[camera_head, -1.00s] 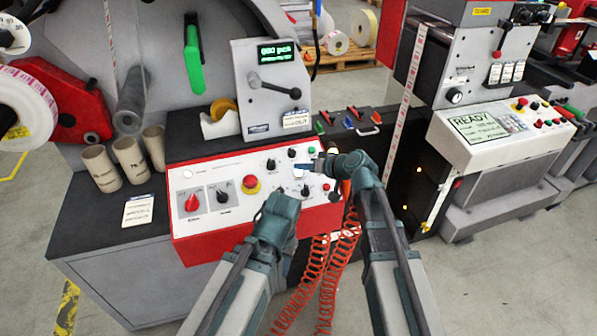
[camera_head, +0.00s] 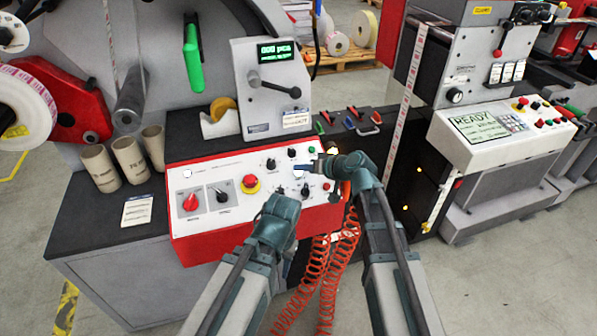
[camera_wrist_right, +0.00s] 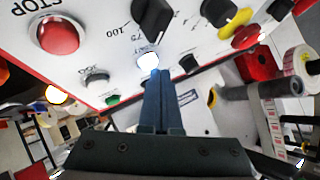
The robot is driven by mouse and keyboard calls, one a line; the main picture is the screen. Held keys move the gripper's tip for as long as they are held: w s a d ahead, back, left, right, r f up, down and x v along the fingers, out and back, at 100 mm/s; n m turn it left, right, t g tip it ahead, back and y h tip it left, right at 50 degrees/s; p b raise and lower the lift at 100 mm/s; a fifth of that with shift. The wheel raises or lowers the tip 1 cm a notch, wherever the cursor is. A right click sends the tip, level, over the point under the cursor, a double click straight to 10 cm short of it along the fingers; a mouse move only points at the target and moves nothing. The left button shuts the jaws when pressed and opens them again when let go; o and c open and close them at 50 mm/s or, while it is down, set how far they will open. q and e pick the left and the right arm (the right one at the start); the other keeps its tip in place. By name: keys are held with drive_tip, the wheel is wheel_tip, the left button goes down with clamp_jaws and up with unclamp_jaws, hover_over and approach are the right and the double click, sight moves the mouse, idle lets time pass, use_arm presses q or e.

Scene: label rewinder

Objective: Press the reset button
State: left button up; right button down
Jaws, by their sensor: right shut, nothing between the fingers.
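The white-faced control panel (camera_head: 230,178) with a red front edge stands in the middle of the head view. In the right wrist view a small bright white button (camera_wrist_right: 148,61) sits on the panel under a label too blurred to read; it looks like the reset button. My right gripper (camera_head: 301,167) is shut and empty. In the right wrist view its blue fingertips (camera_wrist_right: 154,75) are right at the white button; I cannot tell if they touch it. My left gripper (camera_head: 282,206) is at the panel's front edge, its fingers hidden.
A counter display (camera_head: 276,49) seems to read 000 pcs. Orange coiled hoses (camera_head: 325,270) hang below. Cardboard cores (camera_head: 130,158) stand at left.

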drive_tip(key=shift+w+f+b, duration=0.1)
drive_tip(key=shift+f+b, duration=0.35)
idle(0.4)
drive_tip(key=shift+r, duration=0.1)
drive_tip(key=shift+s+r+p, duration=0.25)
drive_tip(key=shift+r+p, duration=0.5)
drive_tip(key=shift+p, duration=0.1)
drive_tip(key=r+p, duration=0.1)
drive_tip(key=s+r+p, duration=0.1)
drive_tip(key=r+p, duration=0.2)
drive_tip(key=shift+s+d+r+p, duration=0.15)
drive_tip(key=shift+d+r+p, duration=0.1)
drive_tip(key=shift+r+p, duration=0.15)
idle(0.6)
